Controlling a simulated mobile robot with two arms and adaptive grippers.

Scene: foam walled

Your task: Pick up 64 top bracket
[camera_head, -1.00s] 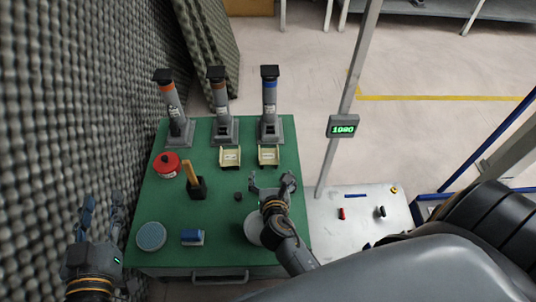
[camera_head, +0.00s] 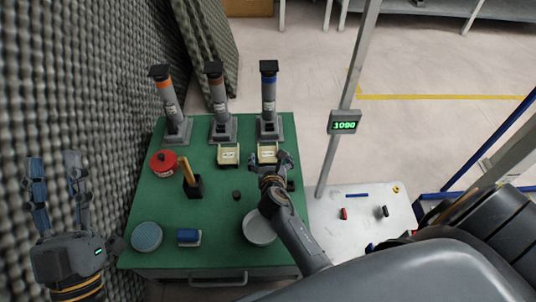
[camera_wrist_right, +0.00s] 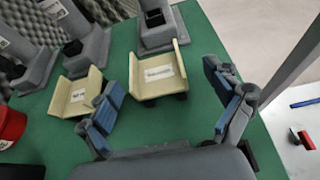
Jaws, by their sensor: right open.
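Two cream U-shaped brackets with white labels stand on the green table, one on the left (camera_head: 228,155) and one on the right (camera_head: 267,148). I cannot read the labels, so I cannot tell which is 64. My right gripper (camera_head: 272,160) is open and empty, just on the near side of the right bracket and partly covering it. In the right wrist view the right bracket (camera_wrist_right: 158,76) shows ahead between the open fingers, and the left bracket (camera_wrist_right: 78,95) is partly behind the left finger. My left gripper (camera_head: 56,162) is open and empty beside the foam wall, left of the table.
Several grey stands with tilted cylinders (camera_head: 219,100) stand behind the brackets. A post with a display (camera_head: 344,122) rises at right.

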